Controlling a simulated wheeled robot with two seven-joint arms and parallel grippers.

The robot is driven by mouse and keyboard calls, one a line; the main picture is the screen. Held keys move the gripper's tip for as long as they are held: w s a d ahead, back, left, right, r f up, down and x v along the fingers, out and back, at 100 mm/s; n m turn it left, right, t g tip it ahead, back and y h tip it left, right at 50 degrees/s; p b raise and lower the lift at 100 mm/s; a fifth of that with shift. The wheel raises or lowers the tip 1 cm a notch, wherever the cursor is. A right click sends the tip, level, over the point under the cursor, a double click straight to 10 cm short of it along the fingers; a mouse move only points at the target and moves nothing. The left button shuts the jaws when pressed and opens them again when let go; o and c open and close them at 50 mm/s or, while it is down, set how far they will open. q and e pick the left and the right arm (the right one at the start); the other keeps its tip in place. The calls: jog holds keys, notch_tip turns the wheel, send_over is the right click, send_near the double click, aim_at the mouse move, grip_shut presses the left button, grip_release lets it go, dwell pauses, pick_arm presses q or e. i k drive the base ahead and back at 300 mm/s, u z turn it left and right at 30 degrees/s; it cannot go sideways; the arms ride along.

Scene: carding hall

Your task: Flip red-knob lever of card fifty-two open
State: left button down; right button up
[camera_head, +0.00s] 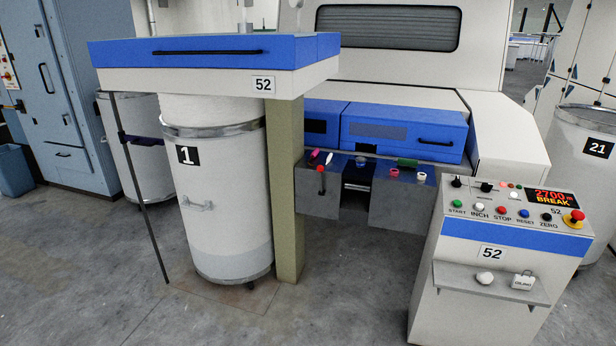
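Card fifty-two is the white and blue machine in the middle, with a "52" label (263,84) on its overhanging blue-topped cover (215,68). A small lever with a red knob (321,169) sits at the front of the grey shelf below the blue hoods. Its dark stem (320,184) runs down from the knob against the shelf's front face. It is small in view, and I cannot tell its exact setting. Neither of my grippers shows.
A tall white can marked 1 (225,215) and a beige post (287,190) stand left of the lever. A thin dark rod (140,190) leans further left. The control console (490,260) reading "2700 BREAK" stands at right. Small items, including a green one (407,162), lie on the shelf. Grey floor is open in front.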

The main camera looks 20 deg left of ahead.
aim_at(321, 168)
jog(key=u, duration=1.05)
jog(key=i, duration=2.35)
jog(key=z, duration=1.35)
jog(key=i, duration=0.3)
jog(key=z, duration=0.25)
